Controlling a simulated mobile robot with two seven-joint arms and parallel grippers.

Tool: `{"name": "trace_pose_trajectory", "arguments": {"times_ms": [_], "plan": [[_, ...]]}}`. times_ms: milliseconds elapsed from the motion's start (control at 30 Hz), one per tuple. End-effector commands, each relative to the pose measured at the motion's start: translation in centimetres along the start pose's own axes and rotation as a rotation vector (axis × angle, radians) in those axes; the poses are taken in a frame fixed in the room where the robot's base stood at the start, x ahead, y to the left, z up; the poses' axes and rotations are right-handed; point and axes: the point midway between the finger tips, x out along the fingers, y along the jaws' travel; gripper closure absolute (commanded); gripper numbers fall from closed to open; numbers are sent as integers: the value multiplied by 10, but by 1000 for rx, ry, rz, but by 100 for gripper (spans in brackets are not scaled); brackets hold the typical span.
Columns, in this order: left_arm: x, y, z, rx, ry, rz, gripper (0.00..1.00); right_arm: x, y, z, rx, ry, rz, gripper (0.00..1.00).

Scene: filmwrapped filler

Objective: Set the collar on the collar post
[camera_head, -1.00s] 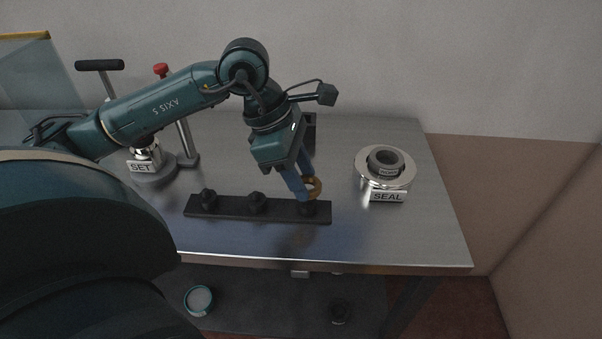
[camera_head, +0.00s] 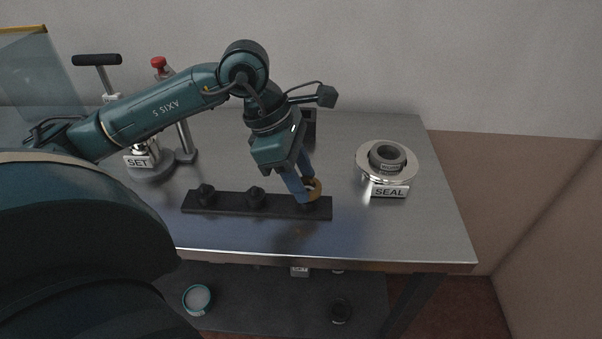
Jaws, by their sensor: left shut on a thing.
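The ring appears tilted and sits at the right end of a black rail (camera_head: 230,204). The rail bears a left knobbed post (camera_head: 206,192) and a middle one (camera_head: 256,195). The rail's right end is partly hidden by the fingers and ring, so I cannot tell whether the ring touches or surrounds a post there. My right gripper is not in view.
A silver dish with a grey ring and a SEAL label (camera_head: 389,191) stands at the right. A SET-labelled press (camera_head: 151,172) stands at the back left. The steel table (camera_head: 390,235) is clear along its front. A lower shelf holds a teal-rimmed round container (camera_head: 197,299).

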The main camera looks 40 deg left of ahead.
Motion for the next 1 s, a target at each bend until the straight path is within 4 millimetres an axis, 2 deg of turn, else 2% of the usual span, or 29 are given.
{"name": "trace_pose_trajectory", "arguments": {"times_ms": [400,433,500,733,1000], "plan": [[11,0,-4,0,-1,1,85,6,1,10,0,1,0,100],[10,0,-4,0,-1,1,59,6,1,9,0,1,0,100],[9,0,-4,0,-1,1,54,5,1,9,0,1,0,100],[9,0,-4,0,0,1,35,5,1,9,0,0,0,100],[10,0,-4,0,0,0,35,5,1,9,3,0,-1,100]]}}
